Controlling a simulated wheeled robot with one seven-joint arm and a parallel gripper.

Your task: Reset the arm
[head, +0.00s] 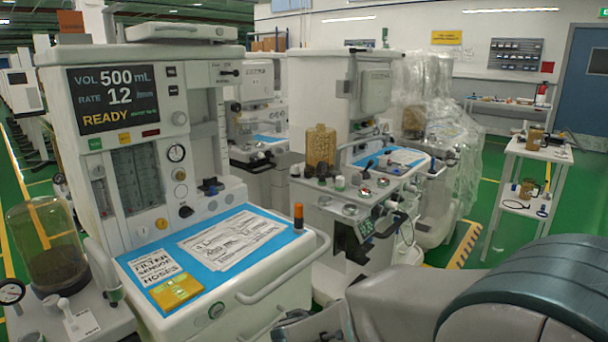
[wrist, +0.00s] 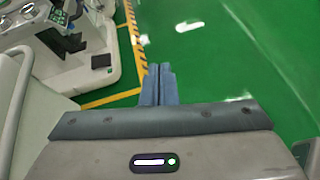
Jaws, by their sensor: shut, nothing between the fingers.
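My gripper (wrist: 159,72) shows in the wrist view as two blue-grey fingers side by side, closed together with nothing between them. It points out over the green floor (wrist: 210,60), clear of the carts. In the head view my grey arm (head: 400,305) fills the lower right, and the fingers cannot be made out there. An anaesthesia cart (head: 260,285) with a blue top mat stands at the left of the head view, close to my arm. A second cart (head: 350,210) stands behind it.
The near cart's handle rail (head: 290,270) juts toward my arm; a pale rail (wrist: 15,110) shows at the wrist view's left edge. A white side table (head: 530,150) stands at the right. Open green floor with yellow-black striping (wrist: 136,40) lies beyond my fingers.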

